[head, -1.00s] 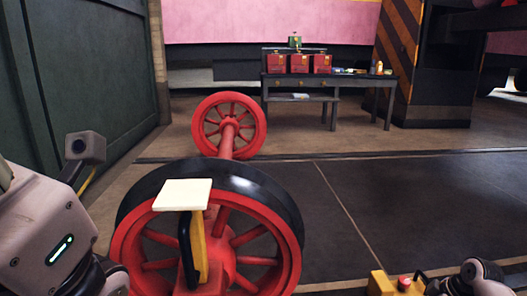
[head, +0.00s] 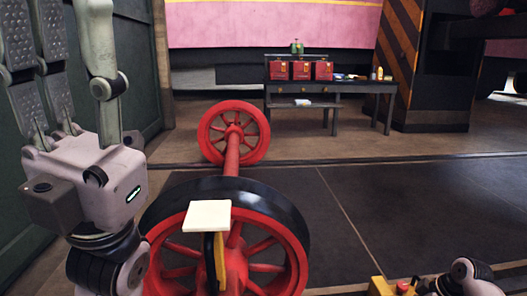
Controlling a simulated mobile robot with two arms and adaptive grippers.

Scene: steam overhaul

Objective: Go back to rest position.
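My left gripper (head: 75,45) is raised at the left of the head view. Its fingers point up and stand wide apart, with nothing between them; the upper ends are cut off by the frame. It is left of the red wheelset and apart from it. Part of my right arm or gripper (head: 466,277) shows at the bottom right corner, beside a yellow box with a red button (head: 403,287). Its fingers cannot be made out, and I cannot tell whether it touches the box.
A red wheelset (head: 232,155) stands close in front. A pale square plate (head: 209,215) with a yellow and black part below it is at the near wheel. A dark table (head: 350,88) with red boxes stands at the back. A green wall (head: 135,70) is at the left.

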